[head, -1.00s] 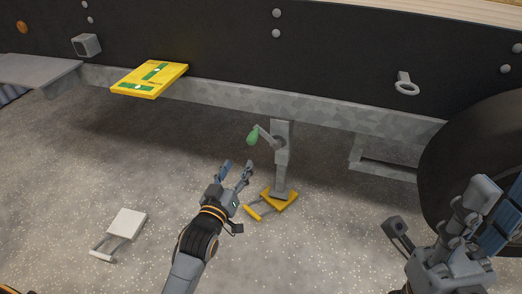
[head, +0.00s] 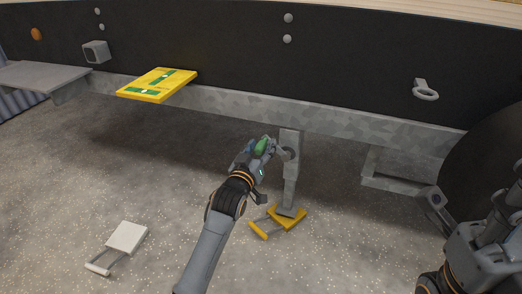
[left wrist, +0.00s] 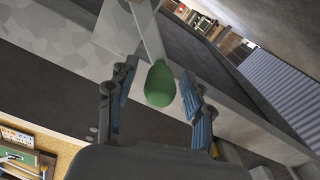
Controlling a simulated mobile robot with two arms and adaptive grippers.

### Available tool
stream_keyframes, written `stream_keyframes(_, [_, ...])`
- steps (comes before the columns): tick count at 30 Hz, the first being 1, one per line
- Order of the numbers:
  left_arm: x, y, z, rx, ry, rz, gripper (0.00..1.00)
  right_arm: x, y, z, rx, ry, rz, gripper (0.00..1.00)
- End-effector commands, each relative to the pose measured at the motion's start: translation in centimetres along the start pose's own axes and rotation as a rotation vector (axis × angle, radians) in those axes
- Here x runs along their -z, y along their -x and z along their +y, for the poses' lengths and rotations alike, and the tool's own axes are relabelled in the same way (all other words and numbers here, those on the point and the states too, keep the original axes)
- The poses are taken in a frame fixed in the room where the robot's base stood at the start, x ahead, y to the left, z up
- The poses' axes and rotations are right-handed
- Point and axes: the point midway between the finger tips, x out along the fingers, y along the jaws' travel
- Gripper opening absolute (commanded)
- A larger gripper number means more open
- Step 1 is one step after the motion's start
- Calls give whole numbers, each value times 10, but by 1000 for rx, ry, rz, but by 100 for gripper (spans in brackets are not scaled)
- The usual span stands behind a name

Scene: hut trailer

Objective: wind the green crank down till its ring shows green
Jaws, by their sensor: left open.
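The green crank handle (head: 262,146) is at the end of a grey arm on the grey jack leg (head: 290,180) under the trailer beam. A grey round hub (head: 290,154) shows on the leg; I see no green on it. My left gripper (head: 257,149) is at the handle, its fingers open. In the left wrist view the green handle (left wrist: 160,84) lies between the two blue-padded fingers, with a gap on each side. My right gripper (head: 487,243) is at the lower right, away from the jack, partly cut off; its fingers are unclear.
The leg's foot is over a yellow pad with a handle (head: 269,229). A white pad with a handle (head: 127,237) lies on the gravel at lower left. A yellow board with green levels (head: 157,84) sits on the beam (head: 235,111). A dark wheel (head: 495,165) stands at right.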

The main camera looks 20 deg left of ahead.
Motion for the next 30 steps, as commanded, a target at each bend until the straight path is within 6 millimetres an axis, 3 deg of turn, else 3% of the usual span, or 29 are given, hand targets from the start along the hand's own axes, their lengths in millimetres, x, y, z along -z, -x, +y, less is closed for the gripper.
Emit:
stream_keyframes(8, [1, -1, 0, 0, 0, 1, 51, 0, -1, 0, 1, 0, 1, 37])
stream_keyframes(16, [0, -1, 0, 0, 0, 1, 0, 0, -1, 0, 1, 0, 1, 37])
stream_keyframes(30, [6, -1, 5, 0, -50, 0, 0, -1, -1, 2, -11, -3, -19, 37])
